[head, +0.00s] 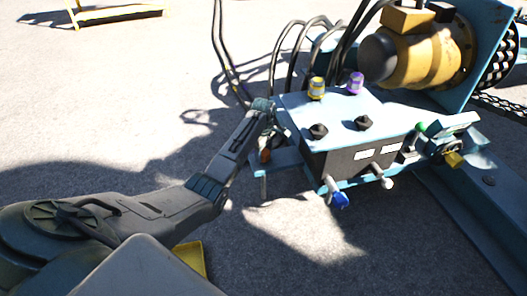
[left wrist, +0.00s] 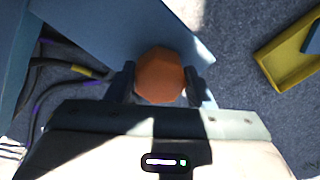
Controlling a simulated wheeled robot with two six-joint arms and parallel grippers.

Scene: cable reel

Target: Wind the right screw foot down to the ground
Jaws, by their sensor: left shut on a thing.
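An orange-brown faceted knob (left wrist: 160,75) sits between the two dark fingers of my left gripper (left wrist: 158,84) in the left wrist view. The fingers are shut on its sides. In the head view my left gripper (head: 268,138) reaches down to the knob (head: 264,156) at the left end of a blue beam (head: 286,158). A thin grey rod (head: 264,188) points down below the knob; I cannot tell whether its lower end touches the ground. My right gripper is not in view.
A dark control box (head: 355,155) with a blue top, knobs and lamps stands right of the gripper. A yellow motor (head: 420,58) and black cables (head: 290,50) are behind. A yellow-edged tray (head: 190,258) lies on the ground, also in the left wrist view (left wrist: 268,68).

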